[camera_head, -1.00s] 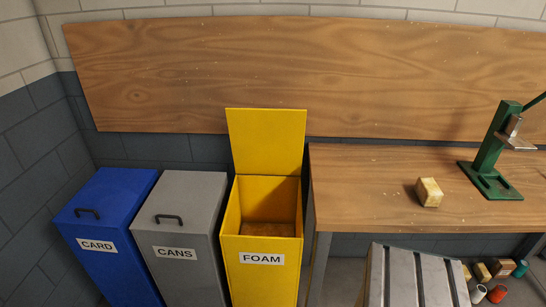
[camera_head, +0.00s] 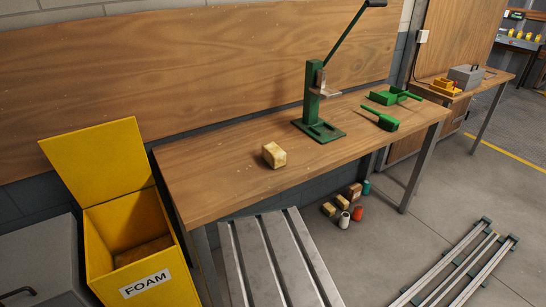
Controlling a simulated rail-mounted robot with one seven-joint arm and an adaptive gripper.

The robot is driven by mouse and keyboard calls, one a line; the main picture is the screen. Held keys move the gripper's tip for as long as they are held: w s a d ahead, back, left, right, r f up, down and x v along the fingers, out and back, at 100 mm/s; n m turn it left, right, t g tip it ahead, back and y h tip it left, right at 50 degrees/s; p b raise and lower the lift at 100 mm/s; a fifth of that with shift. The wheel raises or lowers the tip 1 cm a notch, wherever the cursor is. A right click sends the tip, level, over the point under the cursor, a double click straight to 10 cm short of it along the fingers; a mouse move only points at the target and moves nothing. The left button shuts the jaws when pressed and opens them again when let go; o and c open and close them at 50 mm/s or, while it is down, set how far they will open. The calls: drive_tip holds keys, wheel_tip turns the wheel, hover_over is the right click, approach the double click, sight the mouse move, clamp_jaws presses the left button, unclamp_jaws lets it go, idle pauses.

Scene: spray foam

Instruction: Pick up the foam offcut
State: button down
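The foam offcut (camera_head: 273,155) is a small pale-yellow block with browner sides. It lies on the wooden workbench (camera_head: 220,185), left of the green lever press (camera_head: 318,115) and a little nearer to me. Nothing is seen touching it. My gripper is not in view.
An open yellow bin labelled FOAM (camera_head: 145,287) stands left of the bench. A slatted grey metal surface (camera_head: 282,262) is in front. Green tools (camera_head: 380,118) lie right of the press. Small blocks (camera_head: 341,202) and spools (camera_head: 357,213) are on the floor. Metal rails (camera_head: 462,262) lie at lower right.

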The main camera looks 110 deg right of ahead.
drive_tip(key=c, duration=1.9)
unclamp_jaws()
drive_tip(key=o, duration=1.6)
